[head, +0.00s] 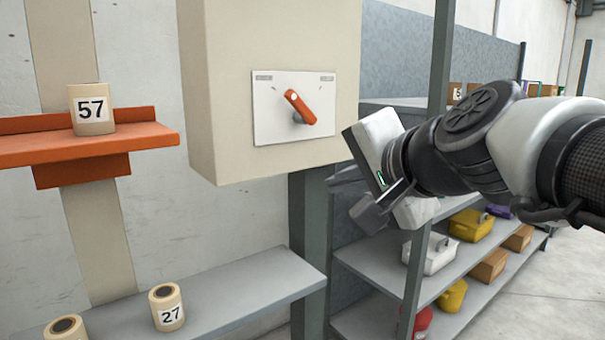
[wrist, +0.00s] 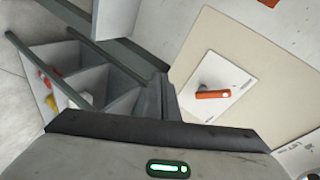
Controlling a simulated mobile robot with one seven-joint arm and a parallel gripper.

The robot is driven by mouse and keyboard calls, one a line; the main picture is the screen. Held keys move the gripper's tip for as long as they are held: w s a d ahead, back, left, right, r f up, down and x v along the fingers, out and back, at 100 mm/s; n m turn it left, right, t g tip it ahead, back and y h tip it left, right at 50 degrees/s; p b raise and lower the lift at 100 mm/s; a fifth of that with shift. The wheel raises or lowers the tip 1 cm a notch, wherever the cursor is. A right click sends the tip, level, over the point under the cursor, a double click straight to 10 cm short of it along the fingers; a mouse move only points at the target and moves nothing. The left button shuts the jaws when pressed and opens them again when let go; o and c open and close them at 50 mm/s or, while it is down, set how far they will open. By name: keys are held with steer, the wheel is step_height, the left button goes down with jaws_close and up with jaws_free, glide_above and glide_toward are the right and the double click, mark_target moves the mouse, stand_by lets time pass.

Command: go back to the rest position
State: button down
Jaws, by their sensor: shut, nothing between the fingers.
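My gripper (head: 372,205) is in the right half of the head view, in front of the shelving and to the right of the beige cabinet. Its fingers are shut with nothing between them. In the wrist view the gripper (wrist: 168,98) shows at the lower middle. An orange switch handle (head: 300,106) sits tilted on a white plate (head: 265,120) on the cabinet's front. The handle also shows in the wrist view (wrist: 213,94), apart from my fingers.
A lower grey shelf (head: 240,290) holds a roll marked 27 (head: 167,307) and another roll (head: 66,328). Grey shelving with boxes and yellow bins (head: 470,224) stands behind my arm. Floor shows at far right.

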steer(key=s+d+f+n+g+h+p, duration=0.1)
steer(key=s+d+f+n+g+h, duration=0.3)
steer(key=s+f, duration=0.5)
steer(key=s+d+f+n+g+h, duration=0.1)
steer(key=s+d+f+n+g, duration=0.25)
steer(key=s+f+n, duration=0.55)
step_height(320, 180, up, 21)
steer(key=w+m+p, duration=0.2)
steer(key=m+p, duration=0.1)
steer(key=p, duration=1.9)
steer(key=shift+w+d+t, duration=0.25)
steer(key=shift+w+t, duration=0.15)
steer(key=shift+t, duration=0.05)
steer(key=c, duration=2.5)
jaws_free()
steer(key=shift+f, duration=0.1)
